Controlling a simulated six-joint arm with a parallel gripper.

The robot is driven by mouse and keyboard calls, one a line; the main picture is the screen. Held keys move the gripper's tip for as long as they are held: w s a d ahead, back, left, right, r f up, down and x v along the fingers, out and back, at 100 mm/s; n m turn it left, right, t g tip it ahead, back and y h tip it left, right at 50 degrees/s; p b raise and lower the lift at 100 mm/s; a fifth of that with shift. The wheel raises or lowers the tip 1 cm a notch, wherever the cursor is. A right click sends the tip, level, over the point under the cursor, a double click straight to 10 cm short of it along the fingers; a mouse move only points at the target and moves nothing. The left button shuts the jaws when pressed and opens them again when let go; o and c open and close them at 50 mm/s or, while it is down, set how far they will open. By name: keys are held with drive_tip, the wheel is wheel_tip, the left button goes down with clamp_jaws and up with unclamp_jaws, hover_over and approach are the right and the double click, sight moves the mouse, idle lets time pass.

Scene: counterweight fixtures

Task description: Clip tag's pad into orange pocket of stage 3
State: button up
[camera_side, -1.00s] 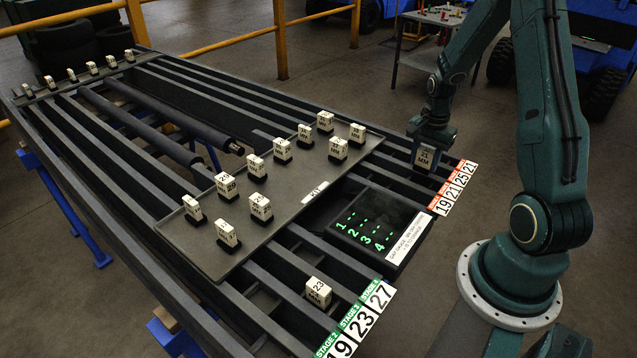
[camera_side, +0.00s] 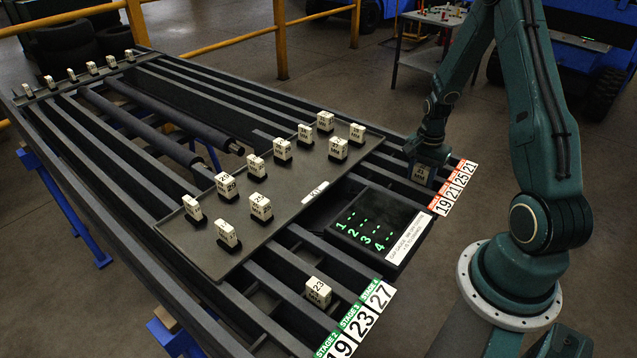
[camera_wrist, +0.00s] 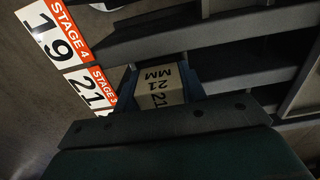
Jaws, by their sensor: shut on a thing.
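My gripper (camera_side: 425,162) is shut on a white tag marked 21 MM (camera_side: 421,174), which also shows between the blue fingers in the wrist view (camera_wrist: 158,88). The tag is at the orange end of the rails, in line with the orange STAGE 3 label reading 21 (camera_wrist: 90,90). The tag's pad is hidden under it, so I cannot tell whether it is seated in the pocket. The orange label strip (camera_side: 453,188) reads 19, 21, 25, 21.
A dark tray (camera_side: 290,215) on the rails holds several white tags on black pads. A tag marked 23 (camera_side: 318,292) stands by the green stage labels (camera_side: 357,320). A gauge box (camera_side: 412,255) with green numbers lies between both ends. Dark rails flank my gripper.

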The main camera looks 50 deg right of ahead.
drive_tip(key=shift+a+f, duration=0.1)
drive_tip(key=shift+f, duration=0.6)
idle(0.9)
drive_tip(key=o, duration=1.1)
drive_tip(key=shift+r, duration=0.1)
drive_tip(key=shift+o, duration=0.9)
drive_tip(key=shift+r, duration=0.75)
wheel_tip(320, 180, up, 14)
drive_tip(key=shift+f, duration=0.25)
